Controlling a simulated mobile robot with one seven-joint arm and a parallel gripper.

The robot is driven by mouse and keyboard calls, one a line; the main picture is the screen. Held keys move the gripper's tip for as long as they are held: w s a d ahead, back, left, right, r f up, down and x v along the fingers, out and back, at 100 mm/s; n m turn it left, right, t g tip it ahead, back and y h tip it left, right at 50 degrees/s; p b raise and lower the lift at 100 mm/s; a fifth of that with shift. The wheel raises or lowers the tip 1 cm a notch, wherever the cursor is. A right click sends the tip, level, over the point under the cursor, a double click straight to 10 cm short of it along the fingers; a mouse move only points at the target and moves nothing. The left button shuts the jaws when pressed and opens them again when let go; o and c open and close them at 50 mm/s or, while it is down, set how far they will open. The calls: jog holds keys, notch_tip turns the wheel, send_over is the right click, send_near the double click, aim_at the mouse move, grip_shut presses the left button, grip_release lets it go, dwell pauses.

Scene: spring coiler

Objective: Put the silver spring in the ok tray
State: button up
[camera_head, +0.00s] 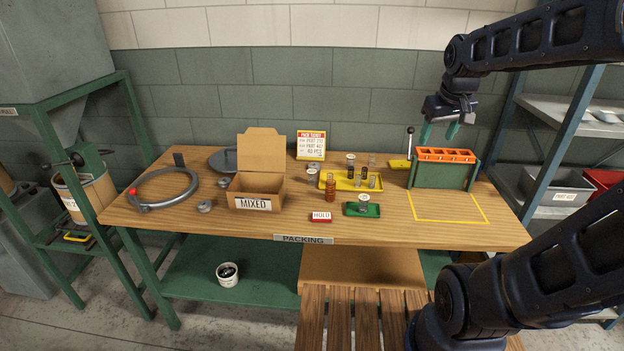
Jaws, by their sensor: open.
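My gripper (439,132) hangs open and empty at the upper right, its teal fingertips pointing down above the orange-topped green fixture. A small green tray (374,211) lies near the front of the table; I cannot read a label on it. A silvery coil-like piece (363,201) stands in it. A yellow tray (343,185) behind it holds several small upright spring-like pieces, dark and silvery. Another silvery piece (372,161) stands behind the yellow tray. Which of these is the silver spring I cannot tell for sure at this size.
A copper spring (331,189) stands left of the yellow tray, behind a red HOLD block (321,217). An open MIXED box (255,190) and a grey ring (163,204) are further left. The fixture (445,169) has an upright lever. The yellow-outlined area (448,207) is clear.

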jog(key=w+a+f+n+g, duration=0.1)
jog(key=w+a+n, duration=0.4)
jog(key=w, duration=0.6)
jog(key=n+g, duration=0.3)
jog(key=n, duration=0.6)
send_near(312, 171)
jog(key=shift+s+d+f, duration=0.1)
jog(key=shift+s+f, duration=0.3)
jog(key=shift+s, duration=0.1)
jog(key=shift+f+n, duration=0.3)
jog(key=shift+f, duration=0.15)
notch_tip(312, 171, down, 4)
jog(key=shift+f, duration=0.2)
jog(key=shift+w+a+f, duration=0.1)
jog(key=shift+w+f, duration=0.05)
jog(key=shift+f, duration=1.3)
jog(key=shift+w+a+f, duration=0.15)
jog(key=shift+f, duration=1.35)
jog(key=c, duration=1.2)
